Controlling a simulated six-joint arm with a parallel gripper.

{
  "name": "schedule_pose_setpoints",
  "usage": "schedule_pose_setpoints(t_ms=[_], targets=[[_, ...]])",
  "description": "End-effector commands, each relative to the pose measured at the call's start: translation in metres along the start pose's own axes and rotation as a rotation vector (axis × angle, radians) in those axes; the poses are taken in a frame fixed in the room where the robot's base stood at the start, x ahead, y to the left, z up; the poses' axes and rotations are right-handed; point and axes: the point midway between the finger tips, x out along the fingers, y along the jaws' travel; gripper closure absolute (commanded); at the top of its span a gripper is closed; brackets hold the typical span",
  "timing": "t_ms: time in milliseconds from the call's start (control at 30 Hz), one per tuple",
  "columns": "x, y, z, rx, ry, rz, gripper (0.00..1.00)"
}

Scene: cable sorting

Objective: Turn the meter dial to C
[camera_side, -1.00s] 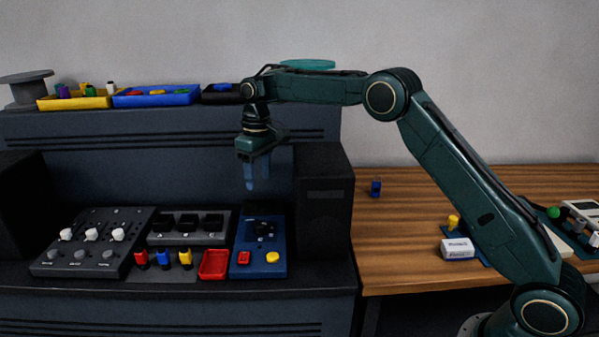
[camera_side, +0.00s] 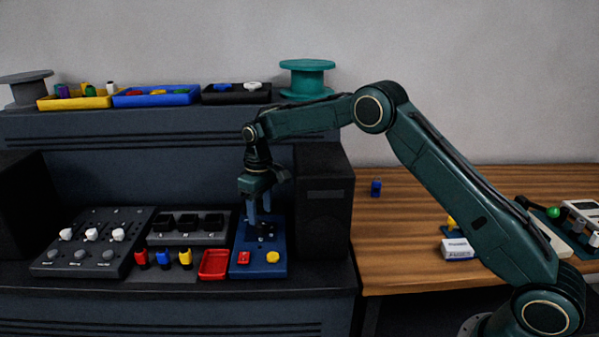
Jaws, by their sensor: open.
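The black dial (camera_side: 264,231) is on the panel's upper part, partly hidden by my fingers. I cannot read where it points. My gripper (camera_side: 262,225) points down over the dial, fingers open, one to each side of it as far as I can see. I cannot tell whether the fingers touch the dial.
A red tray (camera_side: 215,265) and several coloured plugs (camera_side: 163,258) are left of the panel. A tall dark box (camera_side: 323,230) rises close on the right.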

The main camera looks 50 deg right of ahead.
Motion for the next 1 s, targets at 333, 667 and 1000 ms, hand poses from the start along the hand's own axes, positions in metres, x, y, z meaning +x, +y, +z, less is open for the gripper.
schedule_pose_setpoints(t_ms=[333, 667, 1000], targets=[[0.037, 0.000, 0.000, 0.000, -0.002, 0.000, 0.46], [0.041, 0.000, 0.000, 0.000, 0.000, 0.000, 0.46], [0.041, 0.000, 0.000, 0.000, 0.000, 0.000, 0.91]])
